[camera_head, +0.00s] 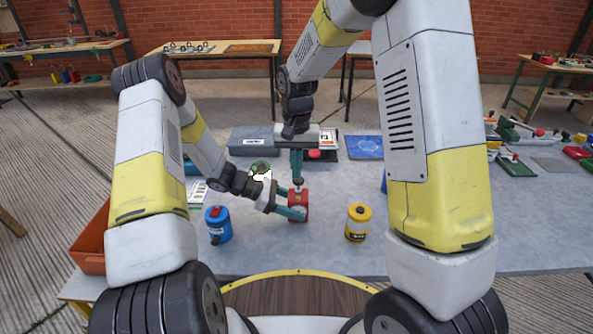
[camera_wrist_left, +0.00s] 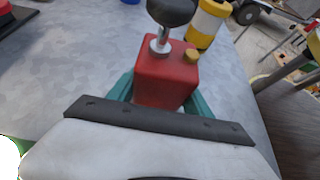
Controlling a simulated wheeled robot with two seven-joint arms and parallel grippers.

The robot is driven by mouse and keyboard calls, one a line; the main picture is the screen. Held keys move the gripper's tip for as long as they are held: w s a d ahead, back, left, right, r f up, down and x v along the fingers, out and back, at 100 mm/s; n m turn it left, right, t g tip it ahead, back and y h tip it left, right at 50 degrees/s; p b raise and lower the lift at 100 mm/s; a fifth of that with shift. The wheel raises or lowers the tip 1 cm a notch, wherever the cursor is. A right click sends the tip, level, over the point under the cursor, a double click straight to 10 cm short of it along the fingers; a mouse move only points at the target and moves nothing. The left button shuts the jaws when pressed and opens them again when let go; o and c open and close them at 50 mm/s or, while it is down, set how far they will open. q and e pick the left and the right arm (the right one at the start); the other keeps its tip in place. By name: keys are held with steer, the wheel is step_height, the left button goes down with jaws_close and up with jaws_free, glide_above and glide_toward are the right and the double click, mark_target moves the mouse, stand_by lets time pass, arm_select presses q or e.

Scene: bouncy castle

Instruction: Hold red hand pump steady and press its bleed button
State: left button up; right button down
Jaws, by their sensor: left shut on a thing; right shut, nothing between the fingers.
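The red hand pump (camera_head: 298,207) stands upright on the grey table (camera_head: 330,256) in the head view. My left gripper (camera_head: 290,204) comes from the left and is shut on its body, with the teal fingers on either side. The left wrist view shows the red pump body (camera_wrist_left: 166,80) between the fingers, with a brass-coloured cap (camera_wrist_left: 192,55) and a metal stem with a dark knob (camera_wrist_left: 170,12) on top. My right gripper (camera_head: 298,182) points down from above, shut and empty, with its tips right at the top of the pump. I cannot tell whether they touch it.
A blue canister (camera_head: 218,226) stands left of the pump and a yellow one (camera_head: 357,223) right of it. A grey box (camera_head: 250,140) and a blue mat (camera_head: 364,147) lie behind. An orange bin (camera_head: 88,250) is at the table's left edge.

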arm_select(q)
steer(key=shift+a, duration=0.1)
steer(key=o, duration=1)
steer(key=shift+o, duration=0.2)
